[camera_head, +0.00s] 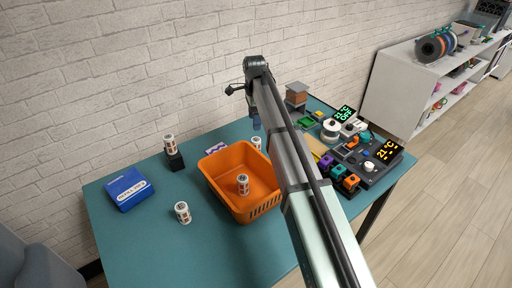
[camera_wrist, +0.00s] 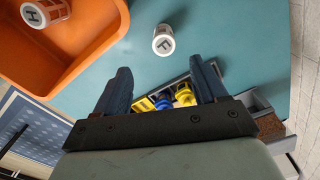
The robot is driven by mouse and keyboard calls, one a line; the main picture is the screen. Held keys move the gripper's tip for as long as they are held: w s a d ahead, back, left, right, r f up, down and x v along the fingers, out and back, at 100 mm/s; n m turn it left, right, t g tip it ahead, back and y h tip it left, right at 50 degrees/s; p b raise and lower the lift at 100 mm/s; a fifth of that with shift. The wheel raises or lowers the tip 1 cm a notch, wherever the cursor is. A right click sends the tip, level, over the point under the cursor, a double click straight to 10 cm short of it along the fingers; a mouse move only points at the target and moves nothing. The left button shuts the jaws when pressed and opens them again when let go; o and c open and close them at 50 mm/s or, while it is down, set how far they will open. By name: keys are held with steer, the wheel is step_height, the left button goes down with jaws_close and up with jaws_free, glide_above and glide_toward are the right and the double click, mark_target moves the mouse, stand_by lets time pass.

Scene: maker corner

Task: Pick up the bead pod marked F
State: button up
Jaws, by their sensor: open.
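A white bead pod with a dark F on its lid (camera_wrist: 163,45) stands on the teal table, beyond my fingertips in the wrist view. It appears to be the pod behind the orange bin in the head view (camera_head: 257,143), where its letter is too small to read. My gripper (camera_wrist: 163,78) is open and empty, its dark blue fingers spread and apart from the pod. In the head view my gripper (camera_head: 256,123) hangs just above the pod.
A pod marked H (camera_wrist: 43,12) is inside the orange bin (camera_wrist: 85,52). Other pods stand on a black block (camera_head: 175,162) and on the table (camera_head: 182,212). A blue box (camera_head: 128,188) sits left; electronics and small parts crowd the right.

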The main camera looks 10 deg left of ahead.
mark_target(255, 140)
steer(key=f+n, duration=0.1)
steer(key=f, duration=0.3)
steer(key=f+n, duration=0.1)
steer(key=f, duration=0.9)
steer(key=shift+w+n, duration=0.2)
steer(key=shift+n, duration=0.2)
steer(key=shift+r, duration=0.1)
steer(key=shift+c, duration=0.2)
steer(key=c, duration=1.1)
